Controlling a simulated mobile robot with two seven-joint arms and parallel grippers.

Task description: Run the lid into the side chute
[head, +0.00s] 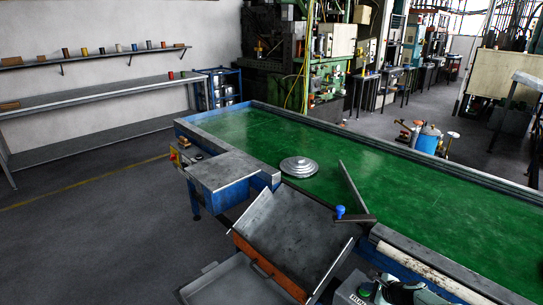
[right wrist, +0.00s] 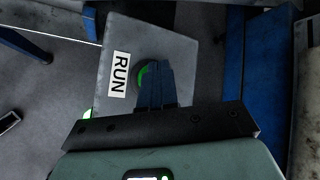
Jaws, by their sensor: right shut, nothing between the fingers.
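The grey, stepped round lid (head: 299,166) lies on the green conveyor belt (head: 235,137), left of the slanted diverter bar (head: 351,188). The bar reaches across part of the belt, with a blue knob (head: 340,212) at its near end. The side chute (head: 290,232) is a grey sloping tray on the near side of the belt. My right gripper (head: 377,286) is shut and empty at the bottom, over a grey box labelled RUN (right wrist: 118,74). In the right wrist view its fingers (right wrist: 154,68) partly cover a round green button (right wrist: 141,77); touching cannot be told. My left gripper is out of view.
A grey catch tray (head: 235,283) sits below the chute. A grey-topped housing (head: 222,168) with a red and yellow switch (head: 175,158) stands at the belt's left end. A pale roller (head: 425,269) runs along the near edge. The belt around the lid is clear.

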